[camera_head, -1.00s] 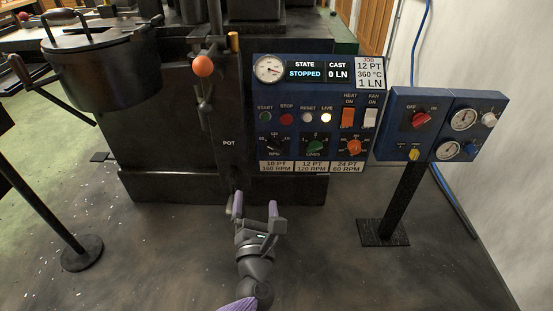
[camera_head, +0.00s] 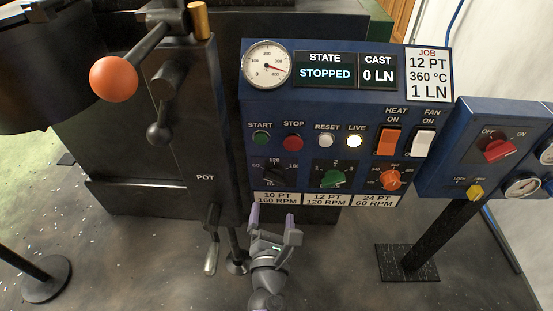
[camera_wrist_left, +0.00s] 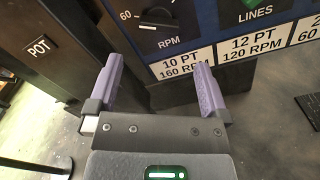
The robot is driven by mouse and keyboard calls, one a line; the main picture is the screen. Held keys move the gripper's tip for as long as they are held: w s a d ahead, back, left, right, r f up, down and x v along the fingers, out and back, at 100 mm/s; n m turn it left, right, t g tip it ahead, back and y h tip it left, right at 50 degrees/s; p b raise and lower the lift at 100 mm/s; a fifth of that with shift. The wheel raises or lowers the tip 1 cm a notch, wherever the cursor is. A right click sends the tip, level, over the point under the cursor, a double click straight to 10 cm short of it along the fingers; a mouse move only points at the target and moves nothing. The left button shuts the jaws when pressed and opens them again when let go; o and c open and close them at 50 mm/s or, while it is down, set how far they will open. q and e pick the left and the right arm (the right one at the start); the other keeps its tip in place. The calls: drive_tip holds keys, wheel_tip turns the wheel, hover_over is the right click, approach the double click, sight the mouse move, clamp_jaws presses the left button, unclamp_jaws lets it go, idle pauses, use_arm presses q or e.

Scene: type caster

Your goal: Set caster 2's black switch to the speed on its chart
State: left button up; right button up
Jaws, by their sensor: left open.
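The black RPM switch (camera_head: 272,173) is at the lower left of the blue control panel (camera_head: 310,110). Marks 60, 120 and 160 surround it; I cannot tell clearly which one it points at. It is partly cut off at the top of the left wrist view (camera_wrist_left: 158,20). The chart (camera_head: 326,199) below reads 10 PT 160 RPM, 12 PT 120 RPM, 24 PT 60 RPM. The job card (camera_head: 428,75) reads 12 PT, 360 °C, 1 LN. My left gripper (camera_head: 272,216) is open and empty, below the switch and apart from it. My right gripper is out of view.
A green LINES knob (camera_head: 333,179) and an orange knob (camera_head: 391,180) sit right of the switch. START (camera_head: 261,138) and STOP (camera_head: 293,142) buttons are above. An orange-ball lever (camera_head: 114,79) and the POT column (camera_head: 193,150) stand left.

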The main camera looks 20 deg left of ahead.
sight(275, 182)
use_arm(q)
drive_tip(key=b+x, duration=0.3)
drive_tip(key=x, duration=0.6)
drive_tip(key=shift+f, duration=0.15)
drive_tip(key=shift+w+a, duration=0.1)
drive_tip(key=shift+w, duration=0.15)
drive_tip(key=shift+c, duration=0.7)
drive_tip(key=c, duration=0.9)
drive_tip(key=shift+c, duration=0.2)
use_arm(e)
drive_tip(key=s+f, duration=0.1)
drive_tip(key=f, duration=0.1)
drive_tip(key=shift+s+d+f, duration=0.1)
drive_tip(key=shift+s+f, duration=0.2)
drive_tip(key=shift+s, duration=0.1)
